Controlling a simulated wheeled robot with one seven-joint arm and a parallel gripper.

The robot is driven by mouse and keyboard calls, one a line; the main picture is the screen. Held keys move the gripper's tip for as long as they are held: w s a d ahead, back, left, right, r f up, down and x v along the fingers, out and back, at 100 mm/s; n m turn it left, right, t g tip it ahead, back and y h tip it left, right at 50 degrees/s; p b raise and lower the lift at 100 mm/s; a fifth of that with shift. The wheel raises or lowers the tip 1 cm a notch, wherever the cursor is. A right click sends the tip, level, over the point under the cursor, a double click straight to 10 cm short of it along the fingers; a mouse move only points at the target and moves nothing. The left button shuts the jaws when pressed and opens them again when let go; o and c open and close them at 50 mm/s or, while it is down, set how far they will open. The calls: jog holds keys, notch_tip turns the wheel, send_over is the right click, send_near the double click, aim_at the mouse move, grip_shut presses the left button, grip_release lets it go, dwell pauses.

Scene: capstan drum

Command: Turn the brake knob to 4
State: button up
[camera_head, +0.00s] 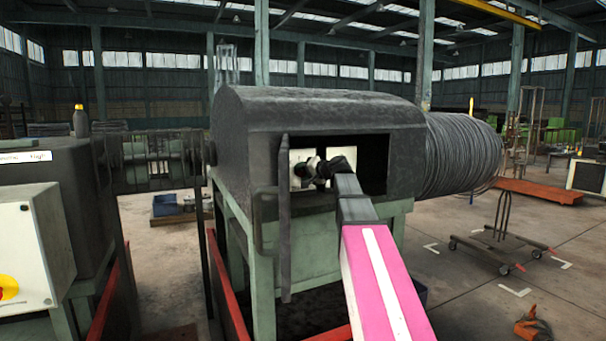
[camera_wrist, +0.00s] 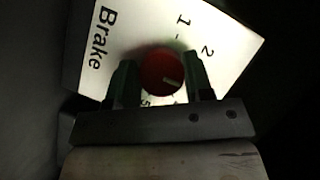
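The red brake knob (camera_wrist: 160,66) sits on a pale panel (camera_wrist: 135,30) marked "Brake" in the wrist view. The digits 1 and 2 show at the upper right, and a 5 shows just below the knob. The knob's white mark points right and slightly down, toward my right finger. The digits between 2 and 5 are mostly hidden there. My gripper (camera_wrist: 158,66) has one green finger on each side of the knob, and both appear to touch it. In the head view my gripper (camera_head: 318,170) reaches into the housing opening; the knob cannot be made out there.
The opening is in a dark housing (camera_head: 300,108) on a green frame. A vertical bar (camera_head: 284,220) stands left of the opening. A wire-wound drum (camera_head: 458,152) is at the right, and a control box (camera_head: 30,245) is at the left. A trolley (camera_head: 500,240) stands on open floor.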

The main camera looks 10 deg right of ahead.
jog(key=shift+m, duration=0.3)
jog(key=m+t+y, duration=0.1)
jog(key=m, duration=0.2)
jog(key=shift+y, duration=0.4)
jog(key=shift+m+t+y, duration=0.5)
jog(key=shift+m+t, duration=0.3)
jog(key=shift+m, duration=1.3)
jog(key=o, duration=0.9)
jog(key=shift+s+f, duration=0.1)
jog(key=v, duration=1)
jog(key=shift+s+d+f, duration=0.1)
jog(key=shift+s+d, duration=0.1)
jog(key=shift+d, duration=0.1)
